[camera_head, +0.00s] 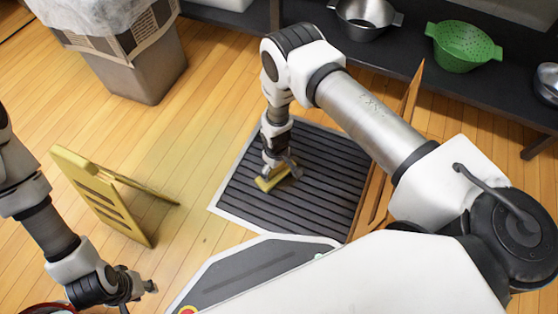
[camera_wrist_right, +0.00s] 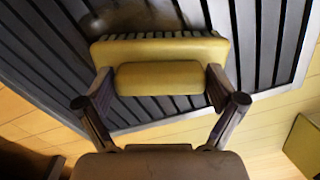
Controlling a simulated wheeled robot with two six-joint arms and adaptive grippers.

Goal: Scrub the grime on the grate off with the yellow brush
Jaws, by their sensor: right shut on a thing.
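The yellow brush (camera_head: 266,184) is low over the left part of the dark slatted grate (camera_head: 335,165), which lies on the floor in a pale frame. My right gripper (camera_head: 279,172) is shut on the brush. In the right wrist view the fingers of my right gripper (camera_wrist_right: 160,88) press both sides of the raised yellow grip of the brush (camera_wrist_right: 160,48). Its bristles face the slats; whether they touch them I cannot tell. A brownish smear of grime (camera_wrist_right: 130,14) shows on the grate beyond the brush. My left gripper (camera_head: 138,290) is at the lower left, away from the grate.
A yellow folding floor sign (camera_head: 105,200) stands left of the grate. A wooden board (camera_head: 408,105) stands along the grate's right side. A lined bin (camera_head: 140,75) is at the upper left. A dark shelf at the back holds a green colander (camera_head: 462,48) and metal bowls.

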